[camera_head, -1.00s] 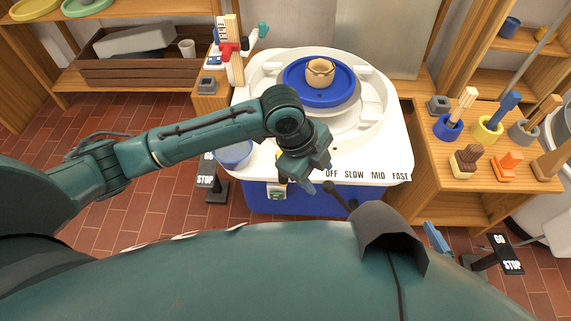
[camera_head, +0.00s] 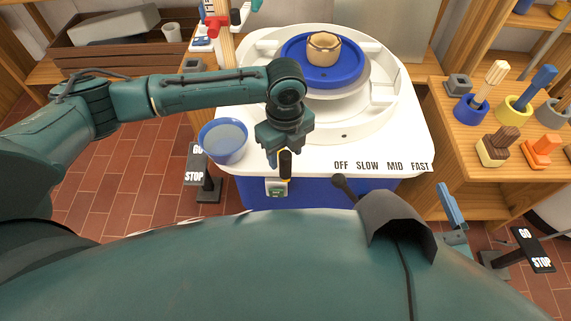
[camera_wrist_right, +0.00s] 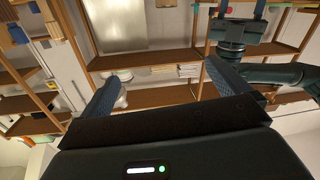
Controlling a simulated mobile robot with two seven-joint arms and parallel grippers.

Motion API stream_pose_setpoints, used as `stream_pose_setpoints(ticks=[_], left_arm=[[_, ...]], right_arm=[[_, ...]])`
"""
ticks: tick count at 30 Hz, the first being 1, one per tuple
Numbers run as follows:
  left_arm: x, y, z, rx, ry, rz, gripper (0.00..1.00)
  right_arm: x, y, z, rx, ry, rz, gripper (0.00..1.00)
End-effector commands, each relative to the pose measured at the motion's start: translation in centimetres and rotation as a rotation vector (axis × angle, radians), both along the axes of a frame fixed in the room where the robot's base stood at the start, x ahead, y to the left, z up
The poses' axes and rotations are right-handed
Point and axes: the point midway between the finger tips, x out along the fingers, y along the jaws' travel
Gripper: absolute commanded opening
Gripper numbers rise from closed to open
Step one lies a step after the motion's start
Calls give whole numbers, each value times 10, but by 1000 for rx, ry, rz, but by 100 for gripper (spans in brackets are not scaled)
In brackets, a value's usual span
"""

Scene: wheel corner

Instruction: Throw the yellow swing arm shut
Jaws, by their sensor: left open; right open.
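In the head view, a small upright part with a black grip and a little yellow (camera_head: 285,180) at its foot stands at the front edge of the wheel table; I take it for the swing arm. Most of it is hidden by my left gripper (camera_head: 279,157), which is open, pointing down right at the black grip. I cannot tell whether they touch. A white-and-green box (camera_head: 276,188) sits just below on the blue front. My right gripper (camera_head: 451,205) shows only partly, low at the right. In the right wrist view my right gripper (camera_wrist_right: 165,88) is open and empty.
The white wheel table (camera_head: 320,152) bears a blue wheel disc (camera_head: 318,76) with a clay pot (camera_head: 323,46) and a blue-rimmed bowl (camera_head: 224,141). A black knob lever (camera_head: 341,184) juts out at the front. GO/STOP pedals (camera_head: 194,174) stand left and right (camera_head: 536,250).

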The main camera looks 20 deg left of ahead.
Motion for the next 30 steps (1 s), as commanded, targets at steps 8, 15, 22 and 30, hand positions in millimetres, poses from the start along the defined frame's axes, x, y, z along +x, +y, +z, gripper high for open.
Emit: stream_pose_setpoints(ticks=[8,15,22,30], left_arm=[[0,0,-36,-1,-1,0,49],[0,0,-39,-1,-2,0,49],[0,0,-39,-1,-1,0,40],[0,0,-39,-1,-1,0,18]], right_arm=[[-2,6,-1,8,-94,27,100],[-2,7,1,10,-110,32,100],[-2,7,1,10,-109,32,100],[-2,7,1,10,-109,32,100]])
